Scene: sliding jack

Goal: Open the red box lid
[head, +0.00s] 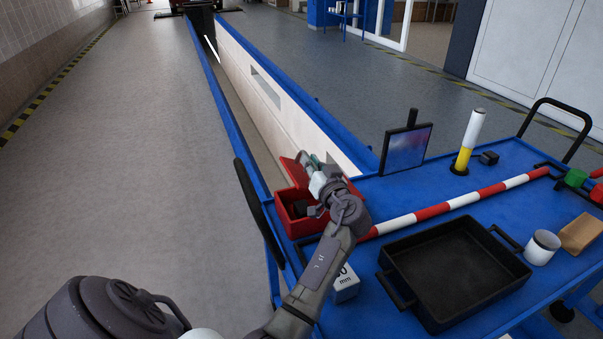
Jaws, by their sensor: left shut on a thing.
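My gripper and wrist hide much of the lid and the right part of the box. My right gripper is not in view.
On the blue cart (452,196) are a red-and-white bar (433,211), a black tray (455,270), a dark framed panel (405,148), a yellow-and-white post (469,140) and a white cup (542,247). A white block (345,285) is beside my forearm. A long pit lies behind the box.

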